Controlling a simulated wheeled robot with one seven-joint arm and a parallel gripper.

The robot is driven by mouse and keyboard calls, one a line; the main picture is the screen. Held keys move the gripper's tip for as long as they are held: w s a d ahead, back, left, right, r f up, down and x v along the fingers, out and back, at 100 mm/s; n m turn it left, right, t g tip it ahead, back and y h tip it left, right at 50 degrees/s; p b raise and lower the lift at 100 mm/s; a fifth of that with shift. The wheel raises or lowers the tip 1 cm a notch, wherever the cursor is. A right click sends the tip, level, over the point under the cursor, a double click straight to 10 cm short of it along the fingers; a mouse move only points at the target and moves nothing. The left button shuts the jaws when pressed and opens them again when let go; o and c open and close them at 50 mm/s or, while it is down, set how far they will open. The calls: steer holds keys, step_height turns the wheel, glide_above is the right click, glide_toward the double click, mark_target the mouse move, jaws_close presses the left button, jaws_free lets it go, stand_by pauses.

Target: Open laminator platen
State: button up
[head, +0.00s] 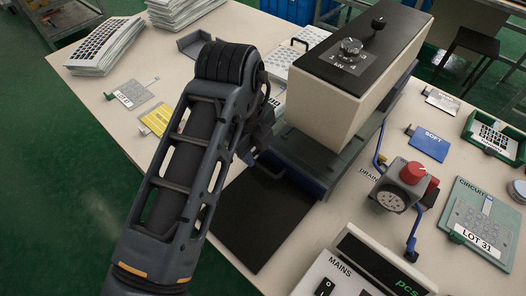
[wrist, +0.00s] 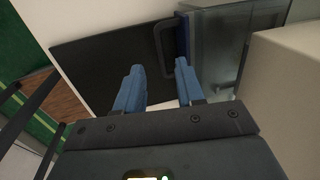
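The laminator (head: 365,65) is a cream box with a dark top and a knob, set on a grey base. Its platen (head: 305,165) is a low grey slab at the base; it looks shut. A dark loop handle (head: 268,165) sticks out from its front edge. In the wrist view the handle (wrist: 164,40) lies just beyond my fingertips, near the grey platen (wrist: 222,50). My gripper (wrist: 160,74) has two blue fingers, spread apart with nothing between them. The handle looks apart from both fingers. In the head view my arm hides most of the gripper.
A black mat (head: 258,222) lies before the laminator. A pressure gauge (head: 391,198) with a red knob and blue pipes stands to the right. A mains box (head: 335,275) stands in front. Keypad stacks (head: 105,47) and a yellow card (head: 158,118) lie to the left.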

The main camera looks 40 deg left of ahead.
mark_target(259, 165)
steer(key=shift+w+f+p, duration=0.1)
steer(key=shift+w+f, duration=0.1)
steer(key=shift+f, duration=0.8)
steer(key=shift+w+f+p, duration=0.1)
steer(key=shift+w+f, duration=0.05)
steer(key=shift+f, duration=0.85)
steer(key=shift+w+f+p, duration=0.1)
steer(key=shift+w+f, duration=0.1)
steer(key=shift+f, duration=0.8)
jaws_close()
